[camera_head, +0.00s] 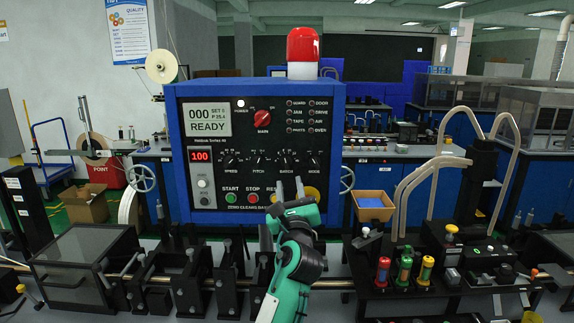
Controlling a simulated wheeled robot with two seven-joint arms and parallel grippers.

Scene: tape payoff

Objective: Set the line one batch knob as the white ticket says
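The blue control box (328,120) stands in the middle with a dark panel. A row of small black knobs crosses it, labelled speed, pitch, batch and mode. The batch knob (285,160) is third from the left; its exact pointer setting is too small to read. My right gripper is not in view. I cannot make out a white ticket.
Green start (231,198) and red stop (253,198) buttons and a yellow button (309,194) lie near my gripper. A red main knob (262,118) is above. A bench with black fixtures and coloured cylinders (404,268) spans the front. A red lamp (303,46) tops the box.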

